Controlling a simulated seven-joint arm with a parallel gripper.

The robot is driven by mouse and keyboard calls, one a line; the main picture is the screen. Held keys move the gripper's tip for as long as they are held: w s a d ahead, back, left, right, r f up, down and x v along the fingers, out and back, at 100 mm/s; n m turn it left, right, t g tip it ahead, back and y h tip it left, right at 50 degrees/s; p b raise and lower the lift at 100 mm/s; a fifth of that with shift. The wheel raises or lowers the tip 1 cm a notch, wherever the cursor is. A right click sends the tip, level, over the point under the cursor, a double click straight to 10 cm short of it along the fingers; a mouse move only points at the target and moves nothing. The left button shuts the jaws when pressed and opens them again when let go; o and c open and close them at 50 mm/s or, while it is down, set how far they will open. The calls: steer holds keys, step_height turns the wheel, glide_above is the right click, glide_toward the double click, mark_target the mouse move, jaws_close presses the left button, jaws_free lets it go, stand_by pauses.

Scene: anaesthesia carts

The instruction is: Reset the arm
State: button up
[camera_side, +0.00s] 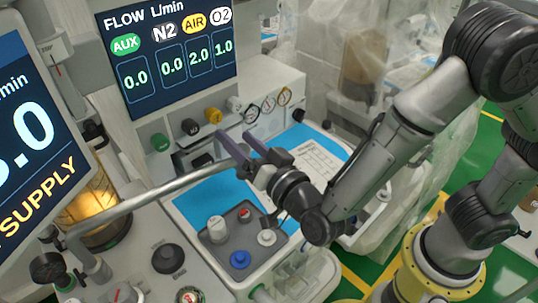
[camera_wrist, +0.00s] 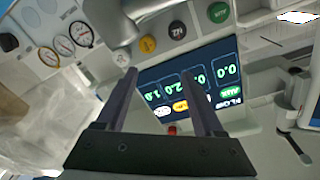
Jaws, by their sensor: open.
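My gripper (camera_side: 240,148) is open and empty in the side view, with its two long fingers apart. It is held in the air above the blue work surface, pointing up and left toward the row of knobs under the flow screen. In the wrist view my gripper (camera_wrist: 165,82) shows both dark fingers with nothing between them. The flow screen (camera_side: 168,55) stands behind it and appears upside down in the wrist view (camera_wrist: 190,88). My fingers overlap part of the screen there. I cannot tell the exact gap between the fingers and the knobs.
A grey tray (camera_side: 222,252) holds a white jar (camera_side: 217,229), a blue knob-like item (camera_side: 239,259) and a white one (camera_side: 267,237). A metal rail (camera_side: 150,192) crosses left of my gripper. Green, black and yellow knobs (camera_side: 213,116) and gauges (camera_side: 268,103) line the panel. Clear plastic sheeting (camera_side: 345,60) hangs behind.

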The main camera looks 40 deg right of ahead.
steer(key=d+r+m, duration=0.1)
steer(key=d+r, duration=1.6)
steer(key=r, duration=0.1)
steer(key=s+d+f+n+g, duration=0.1)
steer(key=s+f+n+g, duration=0.3)
steer(key=s, duration=0.7)
steer(key=s+d+f+n+g+y, duration=0.1)
steer(key=s+f+n+g, duration=0.3)
steer(key=s+f+g, duration=0.4)
steer(key=s+d+f, duration=0.1)
steer(key=s+f, duration=0.2)
steer(key=s, duration=0.1)
steer(key=shift+d+f+g+y, duration=0.15)
steer(key=shift+d+g+y, duration=0.15)
steer(key=shift+g, duration=0.1)
